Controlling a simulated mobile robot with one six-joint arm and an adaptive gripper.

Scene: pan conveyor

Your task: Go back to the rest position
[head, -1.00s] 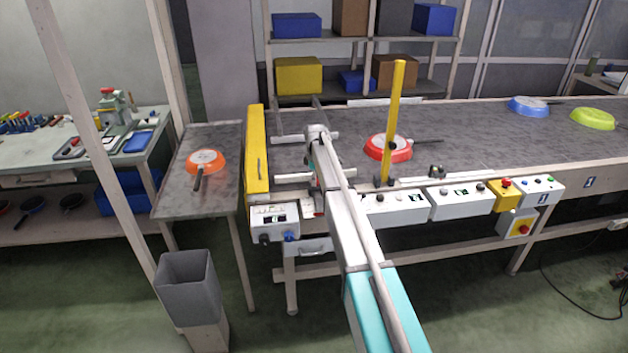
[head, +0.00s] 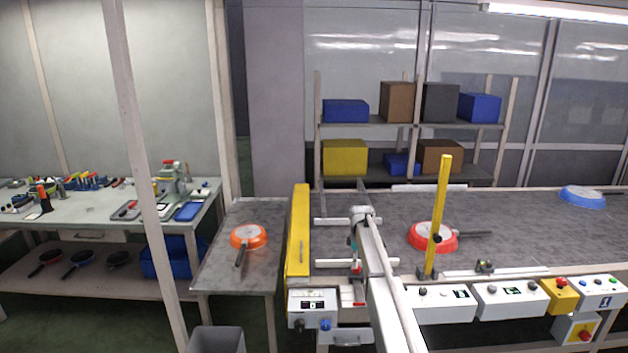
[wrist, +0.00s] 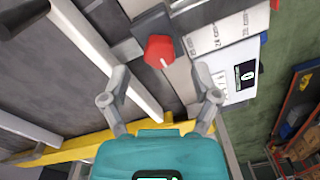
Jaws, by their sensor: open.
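In the wrist view my gripper (wrist: 162,97) is open, its two grey fingers spread and nothing between them. A red knob-like part (wrist: 159,51) shows beyond the fingertips; I cannot tell how far it is from them. In the head view my arm reaches over the front edge of the conveyor (head: 385,207), near the yellow guard. A red pan (head: 420,242) lies upside down on the conveyor, right of my arm. An orange pan (head: 248,237) lies upside down on the side table, apart from my arm.
A yellow guard (head: 298,235) stands left of my arm, and a yellow post (head: 439,215) stands at the right. White control boxes (head: 440,306) line the conveyor's front. A blue pan (head: 583,197) lies at the far right. A grey bin (head: 216,341) stands at lower left.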

